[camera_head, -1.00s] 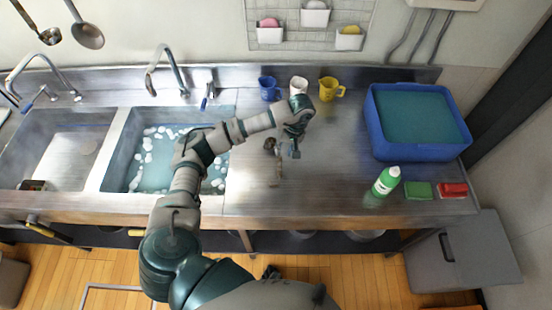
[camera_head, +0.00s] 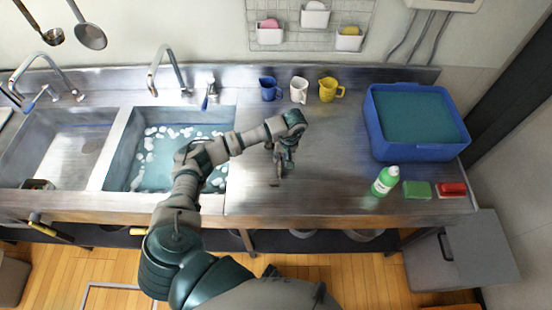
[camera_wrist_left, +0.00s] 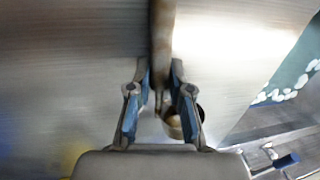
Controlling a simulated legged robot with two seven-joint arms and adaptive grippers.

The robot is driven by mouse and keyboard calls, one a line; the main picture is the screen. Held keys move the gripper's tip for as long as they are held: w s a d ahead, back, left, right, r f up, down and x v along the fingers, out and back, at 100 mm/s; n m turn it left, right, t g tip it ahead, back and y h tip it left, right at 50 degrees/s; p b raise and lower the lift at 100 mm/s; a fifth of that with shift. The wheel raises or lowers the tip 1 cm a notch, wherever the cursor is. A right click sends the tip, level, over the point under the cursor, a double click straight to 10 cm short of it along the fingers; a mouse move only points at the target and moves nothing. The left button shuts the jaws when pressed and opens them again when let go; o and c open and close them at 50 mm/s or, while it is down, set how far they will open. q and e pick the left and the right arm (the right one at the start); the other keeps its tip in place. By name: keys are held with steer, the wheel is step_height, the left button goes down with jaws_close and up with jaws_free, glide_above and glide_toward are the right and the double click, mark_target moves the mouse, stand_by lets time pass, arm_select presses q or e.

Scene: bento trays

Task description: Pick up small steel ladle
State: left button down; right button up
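The small steel ladle (camera_head: 274,181) lies on the steel counter, right of the filled sink, mostly hidden by my left gripper in the head view. My left gripper (camera_head: 284,168) points down over it. In the left wrist view, the ladle's brownish handle (camera_wrist_left: 162,40) runs between the two blue-padded fingers of the gripper (camera_wrist_left: 160,68). The fingers are apart, one on each side of the handle, with a narrow gap showing. The ladle's round bowl (camera_wrist_left: 174,126) shows partly behind the right finger. My right gripper is not in view.
Blue, white and yellow cups (camera_head: 299,90) stand at the back. A blue tub (camera_head: 415,151) holds water at right. A green bottle (camera_head: 385,181), a green sponge (camera_head: 417,190) and a red one (camera_head: 452,189) are near the front edge. The counter's middle is clear.

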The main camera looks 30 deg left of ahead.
mark_target(280, 159)
arm_select(q)
steer(key=shift+r, duration=0.15)
steer(key=shift+r, duration=0.25)
step_height(280, 159, up, 3)
steer(key=shift+s+f, duration=0.1)
steer(key=shift+s, duration=0.05)
steer(key=s+d, duration=0.2)
steer(key=s, duration=0.2)
steer(key=s+d+r+b, duration=0.1)
steer(key=s+d, duration=0.1)
steer(key=s, duration=0.3)
steer(key=s+d, duration=0.2)
steer(key=s, duration=0.2)
steer(key=shift+s+d+r, duration=0.15)
steer(key=shift+d, duration=0.2)
steer(key=shift+s+d+b, duration=0.1)
steer(key=shift+s+b, duration=0.15)
steer(key=shift+b, duration=0.05)
steer(key=shift+s+d+r, duration=0.1)
steer(key=shift+s, duration=0.05)
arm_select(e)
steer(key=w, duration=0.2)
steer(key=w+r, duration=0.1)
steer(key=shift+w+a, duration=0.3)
